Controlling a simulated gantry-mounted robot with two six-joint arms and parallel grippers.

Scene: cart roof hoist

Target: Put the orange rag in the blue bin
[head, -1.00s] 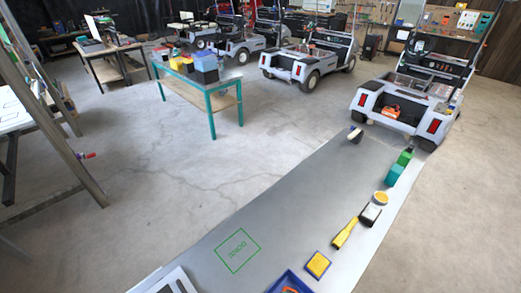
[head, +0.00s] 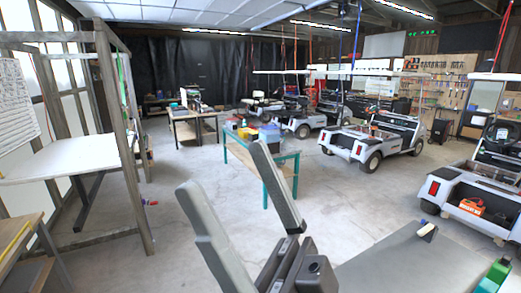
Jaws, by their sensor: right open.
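My right gripper (head: 224,169) reaches up from the bottom middle of the head view. Its two grey fingers are wide apart with nothing between them. A blue bin (head: 270,134) stands on the teal-framed table (head: 233,147) far behind the fingers; one fingertip overlaps its lower part in the picture. I cannot make out an orange rag in this view. My left gripper is not in view.
The grey bench top (head: 395,265) is at lower right, with a green block (head: 497,271) and a small brush-like piece (head: 427,231) on it. A cart (head: 470,190) holding an orange item stands behind it. Open concrete floor lies left of the teal-framed table.

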